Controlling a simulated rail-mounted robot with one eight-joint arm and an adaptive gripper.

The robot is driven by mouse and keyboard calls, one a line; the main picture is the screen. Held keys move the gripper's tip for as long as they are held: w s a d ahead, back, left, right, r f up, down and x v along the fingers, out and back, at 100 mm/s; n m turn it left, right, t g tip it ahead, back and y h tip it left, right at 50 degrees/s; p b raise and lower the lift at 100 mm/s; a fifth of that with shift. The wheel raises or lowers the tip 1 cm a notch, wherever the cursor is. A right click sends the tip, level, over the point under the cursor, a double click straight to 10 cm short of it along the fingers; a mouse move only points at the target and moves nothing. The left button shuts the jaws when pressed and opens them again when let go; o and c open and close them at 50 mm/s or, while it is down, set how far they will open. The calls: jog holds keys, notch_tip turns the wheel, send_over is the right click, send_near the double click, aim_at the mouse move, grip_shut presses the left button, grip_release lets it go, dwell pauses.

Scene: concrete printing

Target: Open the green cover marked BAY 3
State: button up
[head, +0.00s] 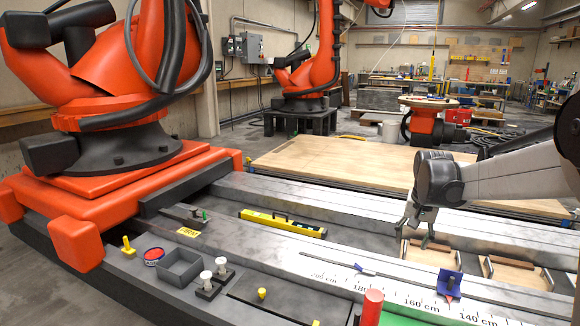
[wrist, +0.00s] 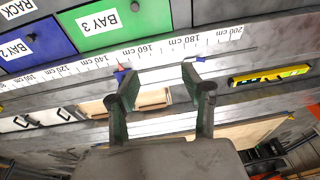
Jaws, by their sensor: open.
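The green cover marked BAY 3 (wrist: 110,28) lies flat at the top of the wrist view, with a white label and a small dark knob near its upper edge. Only a green sliver of it (head: 398,319) shows at the bottom edge of the head view. My gripper (wrist: 157,76) is open and empty, its two fingers apart over the rail beside the ruler strip. In the head view my gripper (head: 413,228) hangs above the rails, behind the ruler and away from the green cover.
A blue BAY 2 cover (wrist: 35,38) adjoins the green one. A red cylinder (head: 372,307) stands near the green cover. A yellow level (head: 284,223) lies farther left.

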jog(key=s+a+r+n+t, duration=0.1)
jog(key=s+a+r, duration=0.3)
jog(key=s, duration=0.4)
jog(key=s+a+r+n+t, duration=0.1)
jog(key=s+a+r, duration=0.35)
jog(key=s, duration=0.35)
jog(key=s+a+f+n+t, duration=0.1)
jog(key=s+a+f+n, duration=0.15)
jog(key=s, duration=0.65)
jog(key=s+a+f+n+t, duration=0.1)
jog(key=s+a+f+t, duration=0.15)
jog(key=s, duration=0.55)
notch_tip(320, 180, up, 16)
jog(key=p, duration=1.6)
jog(key=shift+a+r+g, duration=0.15)
jog(key=shift+a+g, duration=0.1)
jog(key=shift+g, duration=0.1)
jog(key=shift+w, duration=0.2)
